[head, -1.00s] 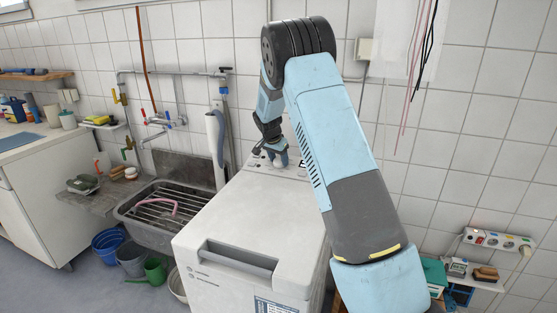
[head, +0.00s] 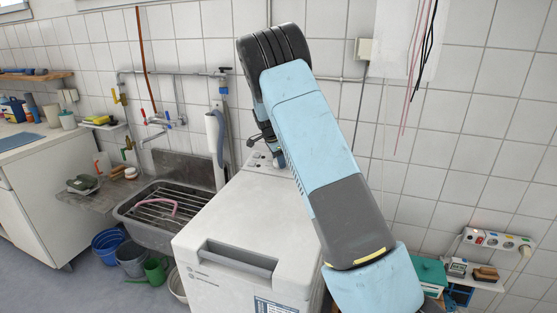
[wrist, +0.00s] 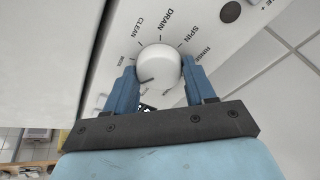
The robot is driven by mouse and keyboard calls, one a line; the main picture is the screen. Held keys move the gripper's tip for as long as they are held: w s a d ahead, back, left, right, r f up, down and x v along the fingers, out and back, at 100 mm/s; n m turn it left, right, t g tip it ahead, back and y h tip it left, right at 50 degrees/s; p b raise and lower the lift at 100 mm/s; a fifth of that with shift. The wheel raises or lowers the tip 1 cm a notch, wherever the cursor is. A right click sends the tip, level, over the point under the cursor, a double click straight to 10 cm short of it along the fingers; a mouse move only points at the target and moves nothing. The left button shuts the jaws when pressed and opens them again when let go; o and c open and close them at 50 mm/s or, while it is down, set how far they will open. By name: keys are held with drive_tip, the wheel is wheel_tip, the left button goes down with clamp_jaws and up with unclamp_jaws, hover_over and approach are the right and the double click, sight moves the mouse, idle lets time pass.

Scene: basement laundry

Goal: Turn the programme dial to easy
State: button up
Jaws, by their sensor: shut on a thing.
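The programme dial (wrist: 158,70) is a round white knob on the machine's light panel in the wrist view. My gripper (wrist: 162,88) is shut on it, one blue finger on each side. A short dark line shows on the lower left of the knob's face. Printed words fan around its far side: CLEAN, DRAIN, SPIN and what looks like RINSE, with a small unclear word at left. I cannot read the word easy; the near side of the scale is mostly hidden by my gripper. In the head view the white washing machine (head: 235,222) stands below my arm, which hides the dial.
A dark round button (wrist: 230,12) is on the panel beyond the dial. A grey sink (head: 150,215) with a rack stands left of the machine. A grey hose (head: 215,140) rises beside it. A tiled wall (head: 330,100) is close behind.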

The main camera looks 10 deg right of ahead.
idle(0.4)
drive_tip(key=o, duration=1)
drive_tip(key=v, duration=1.3)
drive_tip(key=shift+a+r, duration=0.1)
drive_tip(key=shift+r, duration=0.25)
